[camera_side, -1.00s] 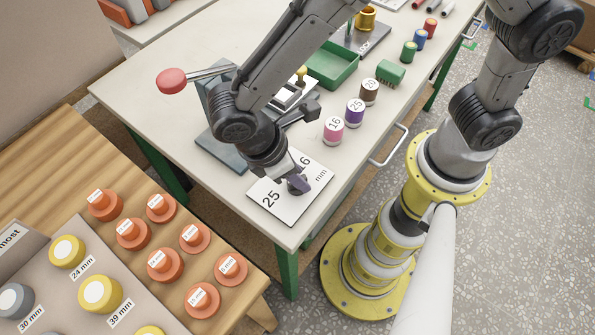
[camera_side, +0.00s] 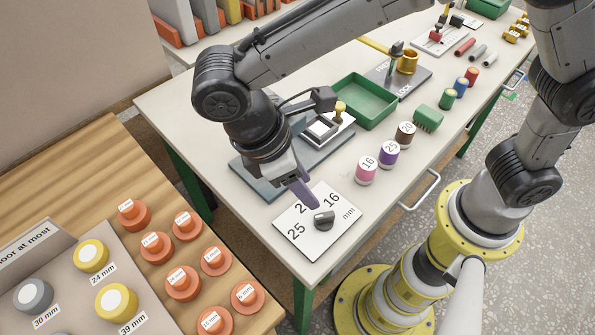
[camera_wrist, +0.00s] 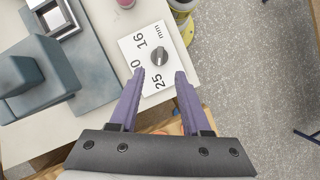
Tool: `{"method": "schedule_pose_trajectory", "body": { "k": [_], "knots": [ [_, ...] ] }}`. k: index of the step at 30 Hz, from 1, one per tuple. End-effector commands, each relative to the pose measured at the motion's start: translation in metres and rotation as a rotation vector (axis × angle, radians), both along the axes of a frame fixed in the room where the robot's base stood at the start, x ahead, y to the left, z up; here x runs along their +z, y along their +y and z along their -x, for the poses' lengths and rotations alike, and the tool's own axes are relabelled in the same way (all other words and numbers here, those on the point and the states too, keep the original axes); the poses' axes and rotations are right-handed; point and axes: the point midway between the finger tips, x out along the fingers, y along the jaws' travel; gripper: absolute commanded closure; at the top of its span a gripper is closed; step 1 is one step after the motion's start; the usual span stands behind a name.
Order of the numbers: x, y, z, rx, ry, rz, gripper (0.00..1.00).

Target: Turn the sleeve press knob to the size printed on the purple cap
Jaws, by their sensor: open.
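The dark knob (camera_side: 323,219) stands on a white dial plate (camera_side: 322,247) at the table's near corner. The plate carries 16, 25, a partly hidden number starting with 2, and "mm". In the wrist view the knob (camera_wrist: 160,57) shows fully; I cannot tell which number it points to. The purple cap (camera_side: 389,157) stands on the table with 25 on its white top. My gripper (camera_side: 306,200) is open and empty beside the knob in the side view. In the wrist view its purple fingers (camera_wrist: 160,73) are apart, with the knob just beyond their tips.
A pink cap (camera_side: 366,174) marked 16 and a brown cap (camera_side: 405,136) stand beside the purple one. The blue-grey press base (camera_side: 257,178) is behind my gripper. A green tray (camera_side: 362,103) lies farther back. Orange knobs (camera_side: 183,286) fill the wooden bench at left.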

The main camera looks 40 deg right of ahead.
Motion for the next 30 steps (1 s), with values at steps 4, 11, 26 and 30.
{"method": "schedule_pose_trajectory", "body": {
  "k": [4,11,26,30],
  "knots": [
    [0.018,0.007,-0.004,0.001,-0.001,-0.001,0.53],
    [0.027,0.010,-0.005,0.001,0.000,0.000,0.53],
    [0.072,-0.041,-0.036,-0.164,-0.081,-0.083,0.53],
    [0.112,-0.109,-0.035,-0.339,-0.183,-0.166,0.53]
  ]
}}
